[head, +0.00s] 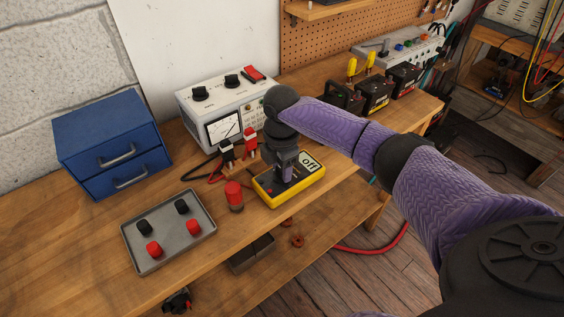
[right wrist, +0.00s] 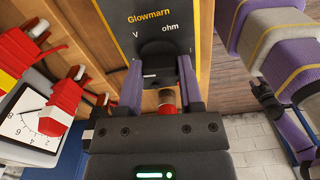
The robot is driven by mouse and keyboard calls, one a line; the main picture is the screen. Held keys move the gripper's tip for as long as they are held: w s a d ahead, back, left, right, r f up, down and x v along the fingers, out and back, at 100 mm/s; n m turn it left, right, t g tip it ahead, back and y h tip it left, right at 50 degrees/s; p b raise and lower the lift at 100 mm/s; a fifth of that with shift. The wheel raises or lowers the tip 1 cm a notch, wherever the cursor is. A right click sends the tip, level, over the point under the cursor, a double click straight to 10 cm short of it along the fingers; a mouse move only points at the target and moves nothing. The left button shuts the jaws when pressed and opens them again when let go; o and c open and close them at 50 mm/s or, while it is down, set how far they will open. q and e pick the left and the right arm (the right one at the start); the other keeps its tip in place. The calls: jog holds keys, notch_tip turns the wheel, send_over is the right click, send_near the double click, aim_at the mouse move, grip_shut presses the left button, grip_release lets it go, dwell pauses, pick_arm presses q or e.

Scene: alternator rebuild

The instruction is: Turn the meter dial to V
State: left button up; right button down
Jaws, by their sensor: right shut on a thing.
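The yellow-edged meter (head: 268,196) lies on the wooden bench, and its display reads "off" in the head view. In the right wrist view its black face (right wrist: 125,18) bears "Glowmarn", "V" on the left and "ohm" on the right. My right gripper (head: 284,176) comes down over the meter. In the right wrist view its purple fingers (right wrist: 160,66) are closed on both sides of the black dial (right wrist: 158,52). A short pale mark shows on the dial near the left finger; I cannot tell its setting from that. My left gripper is out of view.
A red-topped cylinder (head: 234,193) stands close left of the meter. Behind are red and black clips (head: 250,142) and a white gauge instrument (head: 192,104). A grey tray (head: 183,247) with red and black knobs and a blue drawer cabinet (head: 107,128) are further left.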

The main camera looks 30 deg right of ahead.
jog(key=m+p, duration=0.1)
jog(key=p, duration=0.1)
jog(key=m+p, duration=0.1)
jog(key=m, duration=0.1)
jog(key=shift+r+p, duration=0.25)
jog(key=shift+p, duration=0.15)
jog(key=shift+m+p, duration=0.75)
jog(key=shift+m, duration=0.35)
jog(key=m+p, duration=0.1)
jog(key=m, duration=0.2)
jog(key=shift+f+p, duration=0.15)
jog(key=shift+p, duration=0.2)
jog(key=shift+f+m+p, duration=0.1)
jog(key=shift+m+p, duration=0.3)
jog(key=shift+m, duration=0.7)
jog(key=shift+c, duration=1.6)
grip_release()
jog(key=shift+o, duration=0.4)
